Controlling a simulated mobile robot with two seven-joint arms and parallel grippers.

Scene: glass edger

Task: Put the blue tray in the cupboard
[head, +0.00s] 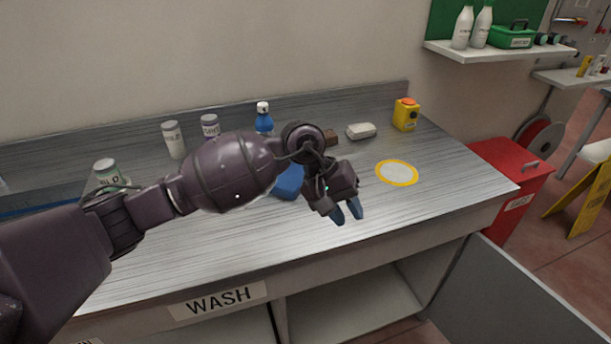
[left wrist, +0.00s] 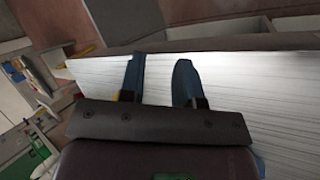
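My left gripper (head: 347,212) hangs over the front part of the metal bench with its blue fingertips pointing down. In the left wrist view its fingers (left wrist: 160,80) stand apart with only bench top between them. A blue object (head: 289,182) lies on the bench behind my left arm, mostly hidden; I cannot tell whether it is the tray. A flat blue strip (head: 30,208) shows at the far left, cut off by my arm. The cupboard (head: 350,300) under the bench is open, and its visible floor is bare. My right gripper is not in view.
A grey panel (head: 510,295), seemingly the cupboard door, stands out at the lower right. On the bench are white jars (head: 173,140), a blue bottle (head: 264,120), a pale block (head: 361,131), a yellow box (head: 406,115) and a yellow-ringed disc (head: 397,173). A red bin (head: 510,180) stands right.

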